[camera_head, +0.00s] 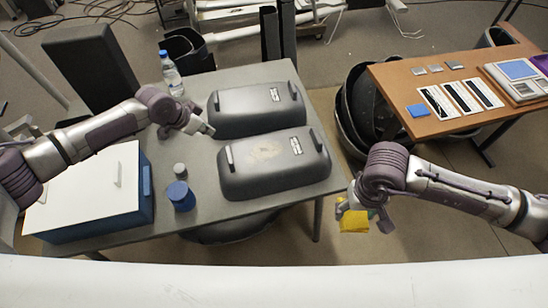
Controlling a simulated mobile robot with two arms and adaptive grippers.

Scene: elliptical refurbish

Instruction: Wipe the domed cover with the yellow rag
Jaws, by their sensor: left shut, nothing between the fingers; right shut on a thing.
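Two dark grey domed covers lie on the grey table (262,73). The nearer domed cover (290,170) has a pale smudge on its top and a white label. The farther domed cover (250,108) also has a label and shows no clear smudge. My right gripper (360,212) is shut on the yellow rag (354,222), which hangs below it off the table's right edge, apart from the covers. My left gripper (208,130) is shut and empty, just left of the two covers near the gap between them.
A white-lidded blue box (75,205), a blue jar (181,196), a small grey jar (180,170) and a water bottle (171,75) stand on the left of the table. A brown table (440,70) with cards and a device is at right.

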